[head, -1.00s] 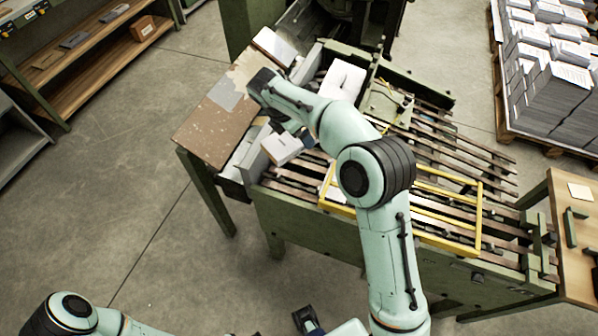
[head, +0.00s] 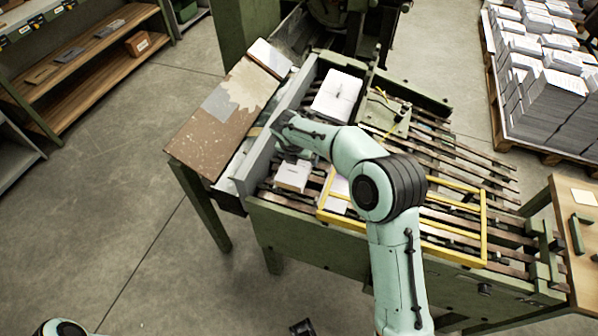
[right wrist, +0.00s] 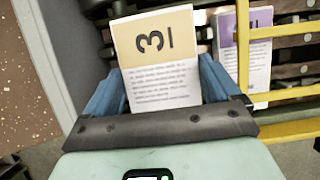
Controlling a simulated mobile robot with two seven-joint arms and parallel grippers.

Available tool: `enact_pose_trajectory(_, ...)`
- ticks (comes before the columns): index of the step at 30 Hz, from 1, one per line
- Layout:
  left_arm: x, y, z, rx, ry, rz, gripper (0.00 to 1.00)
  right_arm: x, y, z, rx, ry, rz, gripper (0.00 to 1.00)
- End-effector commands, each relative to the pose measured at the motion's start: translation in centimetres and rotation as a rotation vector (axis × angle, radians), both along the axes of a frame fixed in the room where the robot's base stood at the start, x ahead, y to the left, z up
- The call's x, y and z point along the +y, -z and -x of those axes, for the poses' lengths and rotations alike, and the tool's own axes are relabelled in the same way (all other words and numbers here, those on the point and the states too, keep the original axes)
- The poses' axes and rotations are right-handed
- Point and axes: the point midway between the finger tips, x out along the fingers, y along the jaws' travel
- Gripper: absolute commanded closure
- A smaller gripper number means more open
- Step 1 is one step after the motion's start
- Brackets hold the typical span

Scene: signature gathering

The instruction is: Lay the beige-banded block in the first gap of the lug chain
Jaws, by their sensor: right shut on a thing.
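The beige-banded block (right wrist: 160,60) has a "3" on its band and printed lines below. It sits between the blue fingers of my right gripper (right wrist: 158,92), which is shut on it. In the head view the block (head: 292,176) is over the left end of the lug chain (head: 430,170), beside the grey wall; I cannot tell if it touches the slats. A purple-banded block (right wrist: 243,55) lies to its right, under the yellow frame; it also shows in the head view (head: 339,192). A dark part, seemingly my left gripper (head: 302,327), is cut off at the bottom edge.
The yellow guard frame (head: 484,225) stands over the chain just right of the held block. A grey wall (head: 262,150) borders it on the left. A white-topped stack (head: 338,95) lies farther back. A speckled brown table (head: 200,135) adjoins the machine.

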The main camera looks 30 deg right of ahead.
Motion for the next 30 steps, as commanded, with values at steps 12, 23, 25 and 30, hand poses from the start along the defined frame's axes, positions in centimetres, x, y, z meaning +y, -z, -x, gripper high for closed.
enact_pose_trajectory(12,0.0,0.7,-0.2,-0.011,-0.002,-0.001,1.00,0.0,5.5,0.0,0.001,0.000,0.001,0.50)
enact_pose_trajectory(23,0.0,0.8,-0.4,-0.016,-0.003,-0.002,1.00,0.0,6.8,-0.1,-0.004,0.002,0.000,0.50)
enact_pose_trajectory(25,0.0,0.8,-0.4,-0.016,-0.003,-0.002,1.00,0.0,6.8,0.0,-0.003,0.001,-0.001,0.50)
enact_pose_trajectory(30,0.0,0.8,-0.4,-0.016,-0.003,-0.002,1.00,0.0,7.1,0.0,-0.001,0.001,-0.001,0.00)
